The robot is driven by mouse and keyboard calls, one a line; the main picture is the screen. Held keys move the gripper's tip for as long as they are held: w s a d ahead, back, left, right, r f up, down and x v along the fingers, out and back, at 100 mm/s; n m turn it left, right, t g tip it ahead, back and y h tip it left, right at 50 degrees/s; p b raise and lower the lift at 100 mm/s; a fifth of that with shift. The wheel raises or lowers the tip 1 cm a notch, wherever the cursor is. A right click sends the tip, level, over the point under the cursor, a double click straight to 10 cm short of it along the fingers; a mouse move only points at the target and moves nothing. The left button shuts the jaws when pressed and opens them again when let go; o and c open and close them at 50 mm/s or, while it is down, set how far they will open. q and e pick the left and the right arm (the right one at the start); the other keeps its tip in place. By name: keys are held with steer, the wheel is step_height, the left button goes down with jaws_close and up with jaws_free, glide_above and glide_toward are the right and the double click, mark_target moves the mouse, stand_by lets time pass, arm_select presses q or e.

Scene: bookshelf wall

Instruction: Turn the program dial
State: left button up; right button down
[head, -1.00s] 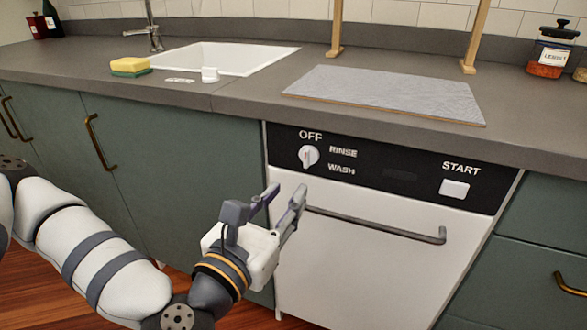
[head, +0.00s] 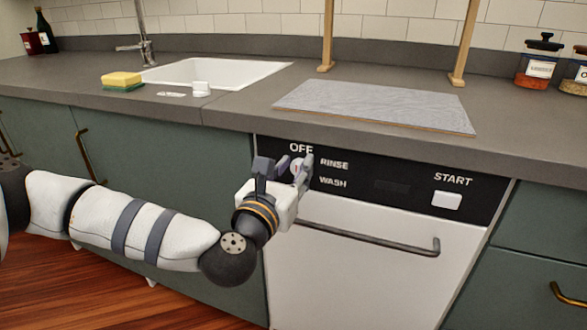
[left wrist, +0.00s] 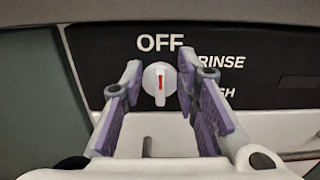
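The program dial (head: 297,168) is a round white knob with a red mark on the dishwasher's black panel, partly hidden by my gripper in the head view. In the left wrist view the dial (left wrist: 154,84) shows between my fingers, its red mark upright below the word OFF. RINSE and WASH are printed to its right. My left gripper (head: 287,163) is open at the panel, one finger on each side of the dial. In the left wrist view the gripper (left wrist: 160,68) has small gaps beside the knob; I cannot tell whether the tips overlap its depth. My right gripper is not in view.
The START button (head: 446,200) is on the right of the panel. The dishwasher handle (head: 370,240) sticks out below. The grey countertop (head: 235,112) edge overhangs above. A sponge (head: 122,80), a sink (head: 225,72) and jars (head: 538,66) are on the counter, clear of the gripper.

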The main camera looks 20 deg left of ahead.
arm_select(q)
jaws_close()
